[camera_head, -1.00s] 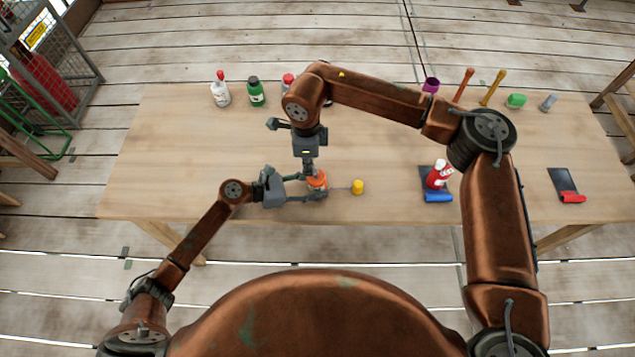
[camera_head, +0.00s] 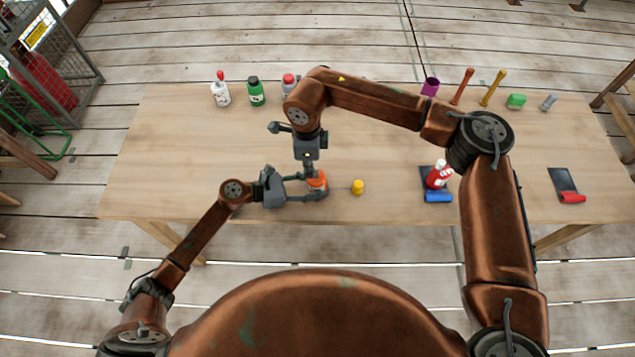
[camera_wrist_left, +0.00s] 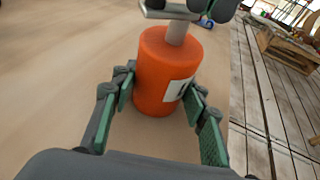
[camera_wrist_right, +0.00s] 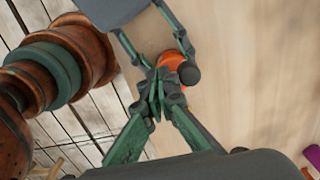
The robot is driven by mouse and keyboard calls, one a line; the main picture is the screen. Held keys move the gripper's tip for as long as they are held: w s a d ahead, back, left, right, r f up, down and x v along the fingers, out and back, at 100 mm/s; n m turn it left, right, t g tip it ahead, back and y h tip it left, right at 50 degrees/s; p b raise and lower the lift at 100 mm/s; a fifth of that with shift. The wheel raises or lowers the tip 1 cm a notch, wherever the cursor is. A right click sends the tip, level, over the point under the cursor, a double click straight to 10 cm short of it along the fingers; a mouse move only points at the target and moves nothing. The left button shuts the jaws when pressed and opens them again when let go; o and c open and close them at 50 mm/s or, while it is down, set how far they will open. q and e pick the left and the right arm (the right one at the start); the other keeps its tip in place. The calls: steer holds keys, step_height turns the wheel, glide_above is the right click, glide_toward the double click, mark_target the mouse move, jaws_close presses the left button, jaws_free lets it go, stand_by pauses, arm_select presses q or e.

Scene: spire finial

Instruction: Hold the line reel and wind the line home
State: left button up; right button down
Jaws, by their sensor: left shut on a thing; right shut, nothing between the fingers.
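The line reel is an orange cylinder (camera_wrist_left: 165,75) with a white label and a grey post on top. It stands on the table near the front edge, and its orange body also shows in the head view (camera_head: 317,181). My left gripper (camera_wrist_left: 160,88) is shut on its sides. My right gripper (camera_wrist_right: 159,95) points down at the reel's top, shut and empty, beside a dark crank knob (camera_wrist_right: 190,75). Whether its fingers touch the knob or crank is unclear. A thin line runs right from the reel to a small yellow piece (camera_head: 358,187) on the table.
A red-and-white bottle (camera_head: 437,175) stands by a blue roll (camera_head: 438,197) on the right. A dark mat with a red roll (camera_head: 572,197) lies farther right. Bottles, including a green one (camera_head: 256,92), and tools line the back edge. The left table area is clear.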

steer(key=shift+w+d, duration=0.2)
steer(key=shift+w, duration=0.45)
steer(key=shift+a, duration=0.25)
step_height(320, 180, up, 7)
stand_by(1.1)
